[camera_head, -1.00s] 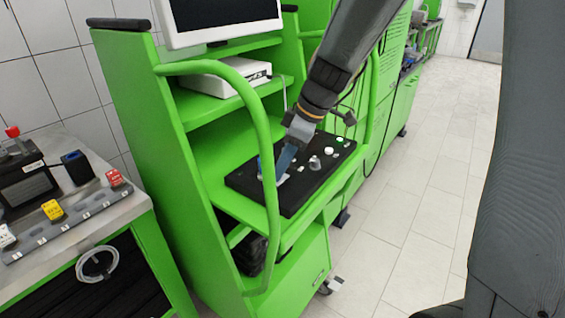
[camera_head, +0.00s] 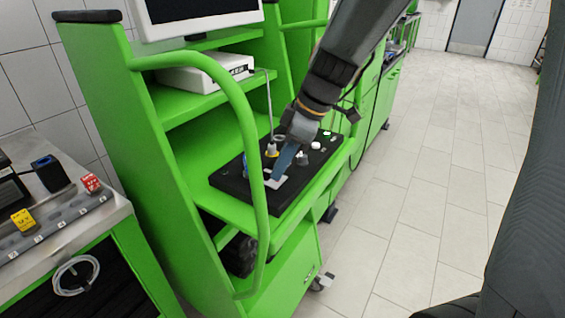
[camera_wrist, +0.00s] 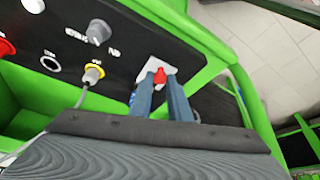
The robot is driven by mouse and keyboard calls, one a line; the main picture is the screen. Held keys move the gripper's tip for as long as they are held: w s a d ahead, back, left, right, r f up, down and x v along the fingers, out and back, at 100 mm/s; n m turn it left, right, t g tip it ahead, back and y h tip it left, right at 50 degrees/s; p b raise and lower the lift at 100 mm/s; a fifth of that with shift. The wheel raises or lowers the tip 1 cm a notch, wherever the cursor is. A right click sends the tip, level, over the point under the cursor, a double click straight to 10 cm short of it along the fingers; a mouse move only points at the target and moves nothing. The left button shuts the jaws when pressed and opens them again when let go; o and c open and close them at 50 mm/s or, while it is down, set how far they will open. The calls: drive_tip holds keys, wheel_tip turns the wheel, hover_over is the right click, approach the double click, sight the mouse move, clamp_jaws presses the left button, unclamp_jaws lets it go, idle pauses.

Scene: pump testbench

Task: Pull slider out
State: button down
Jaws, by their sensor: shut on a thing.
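The slider appears to be the small red piece (camera_wrist: 160,76) on a white plate (camera_wrist: 153,67) set in the black panel. The white plate also shows in the head view (camera_head: 276,183), at the near end of the panel. My gripper (camera_wrist: 160,84) has its two blue-grey fingers on either side of the red piece, shut on it. In the head view my gripper (camera_head: 278,177) reaches down onto the panel, and its fingers hide the red piece there.
The black panel (camera_head: 245,192) lies on a green cart shelf. A yellow-based plug (camera_wrist: 93,74) with a grey cable stands beside my fingers. Grey and red knobs (camera_wrist: 5,47) sit farther along the panel. A green tube handle (camera_head: 262,220) rises at the cart's front. Floor at right is clear.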

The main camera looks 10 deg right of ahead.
drive_tip(key=shift+s+d, duration=0.1)
drive_tip(key=c, duration=1.7)
unclamp_jaws()
drive_tip(key=shift+d, duration=0.1)
drive_tip(key=shift+o, duration=0.2)
drive_tip(key=b+v, duration=0.1)
drive_tip(key=v, duration=0.6)
drive_tip(key=shift+r, duration=0.4)
drive_tip(key=shift+s+d, duration=0.1)
drive_tip(key=s+d+f+m+h, duration=0.2)
drive_tip(key=s+d+f+m, duration=0.2)
drive_tip(key=f+m, duration=0.3)
drive_tip(key=s+d+f+m+h, duration=0.2)
drive_tip(key=s+d+f+m, duration=0.3)
drive_tip(key=f, duration=0.4)
drive_tip(key=shift+s+m, duration=0.65)
drive_tip(key=shift+m, duration=0.55)
